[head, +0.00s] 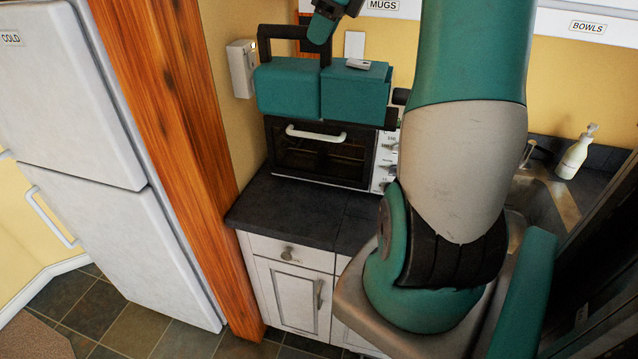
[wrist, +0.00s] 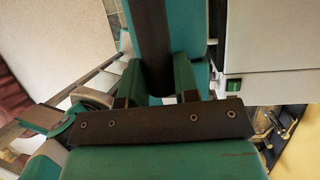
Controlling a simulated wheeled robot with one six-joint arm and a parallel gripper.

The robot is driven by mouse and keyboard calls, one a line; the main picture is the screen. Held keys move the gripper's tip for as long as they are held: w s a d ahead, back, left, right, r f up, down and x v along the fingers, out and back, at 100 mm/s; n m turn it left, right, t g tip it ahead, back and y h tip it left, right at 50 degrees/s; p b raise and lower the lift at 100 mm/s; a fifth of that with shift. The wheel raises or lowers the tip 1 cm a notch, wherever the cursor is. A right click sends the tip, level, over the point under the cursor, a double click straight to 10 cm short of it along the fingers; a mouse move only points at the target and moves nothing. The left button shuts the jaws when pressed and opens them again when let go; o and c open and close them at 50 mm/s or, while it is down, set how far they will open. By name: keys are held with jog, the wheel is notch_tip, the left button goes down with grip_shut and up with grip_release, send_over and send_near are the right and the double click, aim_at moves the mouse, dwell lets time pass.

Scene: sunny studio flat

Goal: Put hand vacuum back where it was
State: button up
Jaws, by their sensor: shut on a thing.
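A boxy teal body with a black loop handle (head: 292,33), which I take to be the hand vacuum (head: 287,90), shows in the head view in front of or above the toaster oven. I cannot tell whether it rests on the oven or hangs. My gripper (head: 321,30) comes down from the top edge onto the handle's right end. In the wrist view my gripper's two teal fingers (wrist: 158,85) are shut on the dark handle bar (wrist: 153,40). Part of the teal body (wrist: 190,25) shows behind it.
The toaster oven (head: 315,153) stands on the dark counter (head: 290,213). A white wall box (head: 242,68) is left of it. A wooden post (head: 175,130) and white fridge (head: 75,100) stand further left. A soap bottle (head: 576,152) is by the sink (head: 545,195). The front left counter is clear.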

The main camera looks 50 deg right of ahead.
aim_at(321, 59)
jog(key=f+b, duration=0.4)
jog(key=f, duration=0.1)
jog(key=shift+w+d+f+b, duration=0.1)
jog(key=shift+w+f+b, duration=0.15)
jog(key=shift+b, duration=0.1)
notch_tip(321, 59, down, 28)
jog(key=shift+r+p, duration=0.15)
jog(key=shift+p, duration=0.3)
jog(key=o, duration=1)
jog(key=shift+s, duration=0.1)
jog(key=shift+c, duration=0.2)
